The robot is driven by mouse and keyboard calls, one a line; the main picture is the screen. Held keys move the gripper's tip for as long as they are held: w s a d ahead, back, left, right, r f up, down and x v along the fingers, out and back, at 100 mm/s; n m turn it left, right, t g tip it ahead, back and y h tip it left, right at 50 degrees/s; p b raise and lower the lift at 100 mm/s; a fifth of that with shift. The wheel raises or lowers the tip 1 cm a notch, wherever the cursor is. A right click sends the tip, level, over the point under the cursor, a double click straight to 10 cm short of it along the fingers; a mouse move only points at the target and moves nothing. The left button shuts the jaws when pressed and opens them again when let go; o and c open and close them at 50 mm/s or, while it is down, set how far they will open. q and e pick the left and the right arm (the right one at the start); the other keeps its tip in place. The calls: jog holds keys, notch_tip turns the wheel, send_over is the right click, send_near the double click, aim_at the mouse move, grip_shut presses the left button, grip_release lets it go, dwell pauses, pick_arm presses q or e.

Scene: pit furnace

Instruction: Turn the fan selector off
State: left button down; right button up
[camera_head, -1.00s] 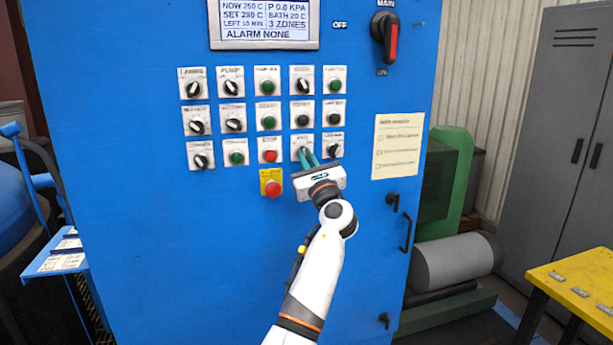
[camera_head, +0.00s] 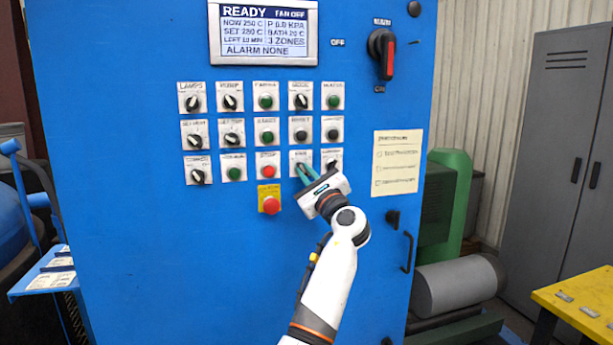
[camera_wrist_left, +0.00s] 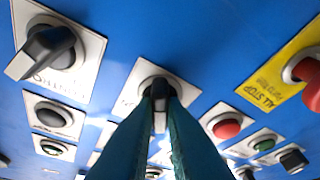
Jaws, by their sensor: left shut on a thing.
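The fan selector is a black knob on a white plate (camera_head: 300,157) in the bottom row of selectors, second from the right; its label is too small to read surely. My left gripper (camera_head: 307,174) reaches it from below right and hides most of the knob. In the left wrist view the knob (camera_wrist_left: 159,88) is between the two green fingertips (camera_wrist_left: 160,104), which are shut on it. The display (camera_head: 263,32) above reads READY and FAN OFF. My right gripper is in neither view.
A yellow-backed red stop button (camera_head: 270,204) and a red push button (camera_head: 267,170) are close left of the gripper. Another selector (camera_head: 331,160) is close on the right, partly behind the gripper. The red-handled main switch (camera_head: 386,55) is at upper right.

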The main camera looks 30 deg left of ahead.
pick_arm(q)
jog(key=c, duration=1.5)
grip_release()
jog(key=b+v, duration=0.3)
jog(key=v, duration=0.9)
jog(key=shift+w+f, duration=0.1)
jog(key=shift+f, duration=0.05)
